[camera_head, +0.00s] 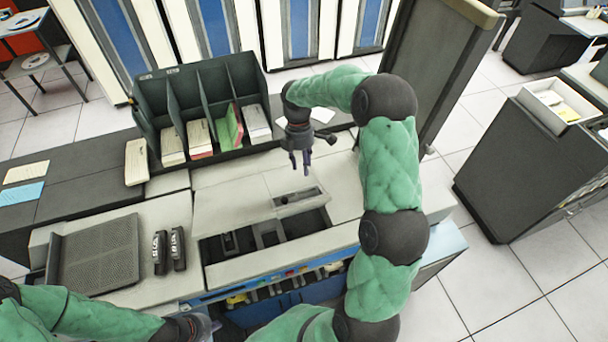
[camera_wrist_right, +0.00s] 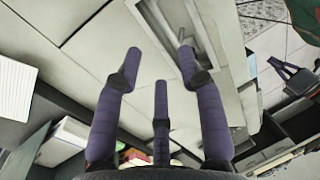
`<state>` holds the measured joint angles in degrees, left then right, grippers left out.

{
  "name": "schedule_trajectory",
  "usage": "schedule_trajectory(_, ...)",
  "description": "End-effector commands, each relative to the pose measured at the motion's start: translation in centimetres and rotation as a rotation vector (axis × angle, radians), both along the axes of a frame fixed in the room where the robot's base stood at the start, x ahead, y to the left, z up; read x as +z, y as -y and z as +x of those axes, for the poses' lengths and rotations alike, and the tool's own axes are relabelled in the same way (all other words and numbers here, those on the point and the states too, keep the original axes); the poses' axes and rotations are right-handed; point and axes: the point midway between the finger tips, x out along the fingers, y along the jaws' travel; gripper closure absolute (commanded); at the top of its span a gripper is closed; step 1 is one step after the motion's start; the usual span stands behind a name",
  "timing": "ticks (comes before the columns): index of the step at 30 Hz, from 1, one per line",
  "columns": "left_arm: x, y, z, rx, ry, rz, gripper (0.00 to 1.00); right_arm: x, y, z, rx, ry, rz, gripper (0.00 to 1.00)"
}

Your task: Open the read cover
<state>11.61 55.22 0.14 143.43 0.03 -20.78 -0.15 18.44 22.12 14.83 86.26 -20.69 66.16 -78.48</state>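The read cover (camera_head: 235,202) is a light grey panel on top of the card machine, with a recessed handle (camera_head: 298,196) near its right end. A dark open bay shows along its front side. I cannot tell for sure whether the panel is raised. My right gripper (camera_head: 301,165) hangs above and behind the handle, apart from it. Its purple fingers (camera_wrist_right: 160,68) are spread and empty in the wrist view, where the recessed handle (camera_wrist_right: 182,32) shows beyond them. My left gripper (camera_head: 205,326) is at the lower left, partly cut off, its fingers unclear.
A dark green card rack (camera_head: 205,95) with several card stacks stands behind the machine. A dark mesh tray (camera_head: 98,255) and two black labelled blocks (camera_head: 168,250) lie on the left. A tall dark panel (camera_head: 428,70) stands at the back right. Open floor lies to the right.

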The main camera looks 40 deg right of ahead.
Motion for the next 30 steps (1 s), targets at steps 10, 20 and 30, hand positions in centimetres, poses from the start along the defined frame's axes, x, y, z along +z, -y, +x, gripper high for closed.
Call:
schedule_trajectory(10,0.0,0.0,0.0,0.0,0.0,0.0,1.0,4.3,0.3,1.0,0.001,0.002,-0.001,0.61)
schedule_trajectory(20,0.0,0.0,0.0,0.0,0.0,0.0,1.0,4.6,0.3,1.1,0.001,0.0,-0.001,0.61)
schedule_trajectory(30,0.0,0.0,0.0,0.0,0.0,0.0,1.0,4.6,0.3,1.1,0.001,0.0,-0.001,0.61)
